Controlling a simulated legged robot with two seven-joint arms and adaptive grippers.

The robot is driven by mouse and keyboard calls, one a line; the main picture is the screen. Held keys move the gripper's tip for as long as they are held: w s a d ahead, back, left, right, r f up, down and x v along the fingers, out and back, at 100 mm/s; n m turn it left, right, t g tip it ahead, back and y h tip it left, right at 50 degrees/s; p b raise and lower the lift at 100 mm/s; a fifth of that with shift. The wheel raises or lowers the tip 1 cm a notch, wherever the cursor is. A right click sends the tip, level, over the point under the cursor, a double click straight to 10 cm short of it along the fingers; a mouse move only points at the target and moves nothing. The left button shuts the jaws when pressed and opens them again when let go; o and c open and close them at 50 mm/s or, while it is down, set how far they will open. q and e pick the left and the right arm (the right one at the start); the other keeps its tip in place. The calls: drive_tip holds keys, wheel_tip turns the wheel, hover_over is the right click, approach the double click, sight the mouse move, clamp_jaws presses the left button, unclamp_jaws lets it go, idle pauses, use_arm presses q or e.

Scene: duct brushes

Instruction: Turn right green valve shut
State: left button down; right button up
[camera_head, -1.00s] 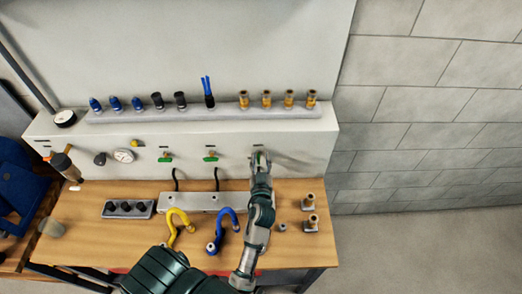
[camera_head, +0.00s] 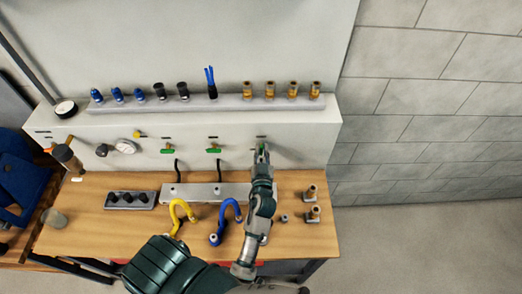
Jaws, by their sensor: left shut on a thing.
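Three green valves sit in a row on the front of the white panel. The left green valve (camera_head: 167,151) and the middle green valve (camera_head: 213,150) lie level and are free. The right green valve (camera_head: 263,147) is mostly hidden by my left gripper (camera_head: 262,154), which is shut on it; a little green shows between the fingers. My left arm reaches up to it from the bottom of the view. My right gripper is not in view.
A ledge (camera_head: 215,103) above holds blue, black and brass fittings. A gauge (camera_head: 126,147) is at the panel's left.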

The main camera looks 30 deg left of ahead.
use_arm(q)
drive_tip(key=m, duration=0.4)
drive_tip(key=m+p, duration=0.1)
drive_tip(key=shift+w+d+m, duration=0.2)
drive_tip(key=shift+d+m, duration=0.1)
drive_tip(key=shift+m, duration=0.1)
drive_tip(key=m, duration=0.1)
drive_tip(key=m+p, duration=0.1)
drive_tip(key=m, duration=0.1)
drive_tip(key=shift+d+f+m, duration=0.15)
drive_tip(key=shift+f+m, duration=0.05)
drive_tip(key=shift+m, duration=0.1)
drive_tip(key=shift+w+d+f+m+p, duration=0.1)
drive_tip(key=shift+f+m+p, duration=0.15)
drive_tip(key=shift+m, duration=1.05)
drive_tip(key=shift+s+f+m+p, duration=0.15)
drive_tip(key=shift+m+p, duration=0.25)
drive_tip(key=shift+m, duration=0.9)
drive_tip(key=shift+w+d+f+m+p, duration=0.1)
drive_tip(key=shift+w+f+m+p, duration=0.15)
drive_tip(key=shift+m, duration=1.05)
drive_tip(key=shift+s, duration=0.1)
